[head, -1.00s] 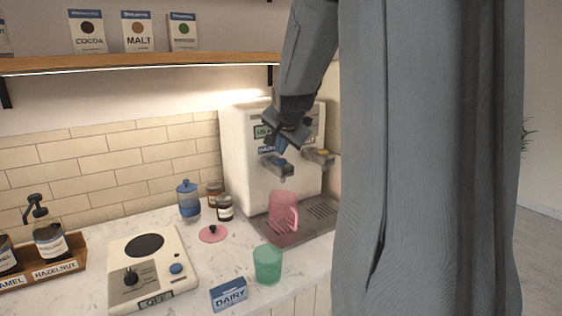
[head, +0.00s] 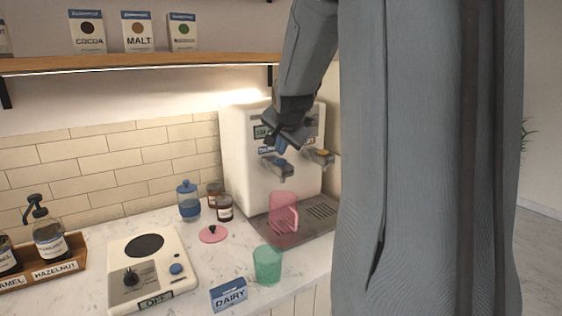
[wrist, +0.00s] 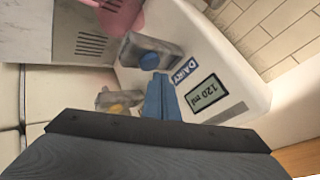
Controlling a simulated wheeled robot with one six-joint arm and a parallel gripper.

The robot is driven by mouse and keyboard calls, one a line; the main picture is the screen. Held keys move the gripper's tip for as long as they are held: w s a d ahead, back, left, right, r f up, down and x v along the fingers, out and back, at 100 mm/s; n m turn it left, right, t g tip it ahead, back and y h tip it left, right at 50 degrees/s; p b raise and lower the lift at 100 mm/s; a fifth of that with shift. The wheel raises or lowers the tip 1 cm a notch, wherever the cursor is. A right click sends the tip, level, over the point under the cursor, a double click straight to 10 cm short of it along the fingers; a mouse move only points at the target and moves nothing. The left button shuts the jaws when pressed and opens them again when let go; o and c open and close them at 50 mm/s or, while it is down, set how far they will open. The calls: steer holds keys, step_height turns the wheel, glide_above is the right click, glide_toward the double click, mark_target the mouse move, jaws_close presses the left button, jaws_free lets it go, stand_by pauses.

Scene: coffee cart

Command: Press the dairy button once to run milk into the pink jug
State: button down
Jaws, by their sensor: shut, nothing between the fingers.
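The pink jug (head: 284,226) stands upright on the drip tray under the left spout of the white dispenser (head: 243,165). Whether it holds milk I cannot tell. The dairy button is the blue cap (wrist: 149,61) on that spout; it also shows in the head view (head: 281,162). Beside it are the DAIRY label (wrist: 185,70) and a display (wrist: 207,95) reading 120 ml. My gripper (wrist: 160,80) is shut and empty, its blue fingertips close by the blue button. Whether they touch it I cannot tell.
A second spout with a yellow button (head: 322,154) is just right of the dairy one. A pink lid (head: 213,234), jars and a hotplate (head: 153,270) are to the left.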

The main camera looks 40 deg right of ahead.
mark_target(281, 162)
steer(key=shift+f, duration=0.1)
stand_by(0.5)
steer(key=shift+f+b, duration=0.35)
steer(key=shift+b, duration=0.1)
steer(key=shift+f+b, duration=0.4)
steer(key=shift+f, duration=0.1)
stand_by(0.6)
steer(key=shift+r, duration=0.15)
steer(key=shift+r+p, duration=0.4)
steer(key=shift+r, duration=0.4)
steer(key=shift+r+p, duration=1.2)
steer(key=shift+r, duration=1.35)
steer(key=shift+f, duration=0.1)
